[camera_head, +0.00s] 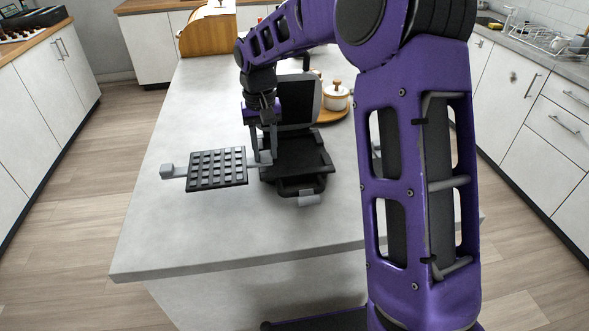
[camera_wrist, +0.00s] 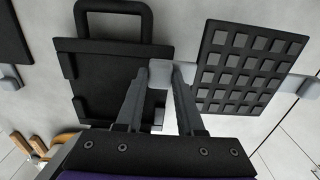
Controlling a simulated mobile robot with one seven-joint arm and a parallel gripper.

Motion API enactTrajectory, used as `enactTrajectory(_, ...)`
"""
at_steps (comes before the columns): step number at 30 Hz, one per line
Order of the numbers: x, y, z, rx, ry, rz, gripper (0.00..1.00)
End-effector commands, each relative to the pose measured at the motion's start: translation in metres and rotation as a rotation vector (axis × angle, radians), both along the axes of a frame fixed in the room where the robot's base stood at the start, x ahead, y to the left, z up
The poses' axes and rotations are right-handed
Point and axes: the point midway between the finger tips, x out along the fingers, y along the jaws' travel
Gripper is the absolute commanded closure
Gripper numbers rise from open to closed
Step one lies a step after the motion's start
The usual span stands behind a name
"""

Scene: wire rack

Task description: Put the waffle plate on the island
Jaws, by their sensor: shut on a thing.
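The waffle plate (camera_head: 217,168) is a dark square grid with light grey tabs on two opposite sides. It is just left of the waffle maker (camera_head: 297,158), which stands open on the island (camera_head: 180,235). My gripper (camera_head: 264,158) is shut on the plate's right tab, beside the waffle maker. In the wrist view the fingers (camera_wrist: 160,85) pinch the tab, and the waffle plate (camera_wrist: 248,68) extends to the right. The plate is level or nearly so; I cannot tell whether it touches the island top. In the wrist view the waffle maker (camera_wrist: 112,75) shows a bare dark base.
A wooden board with a white lidded pot (camera_head: 336,97) stands behind the waffle maker. A wooden bread box (camera_head: 207,32) is at the island's far end. The island's left and front areas are clear. Another dark plate part (camera_wrist: 10,45) shows at the wrist view's left edge.

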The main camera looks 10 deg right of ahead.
Motion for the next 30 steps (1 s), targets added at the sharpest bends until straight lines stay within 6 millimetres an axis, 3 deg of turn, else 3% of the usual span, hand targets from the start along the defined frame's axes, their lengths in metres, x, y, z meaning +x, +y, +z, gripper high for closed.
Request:
enactTrajectory(9, -0.039, 0.056, 0.017, -0.003, -0.005, 0.005, 1.00)
enactTrajectory(17, -0.056, 0.075, 0.028, 0.016, -0.008, -0.003, 1.00)
enactTrajectory(30, -0.058, 0.077, -0.027, 0.019, -0.006, -0.005, 1.00)
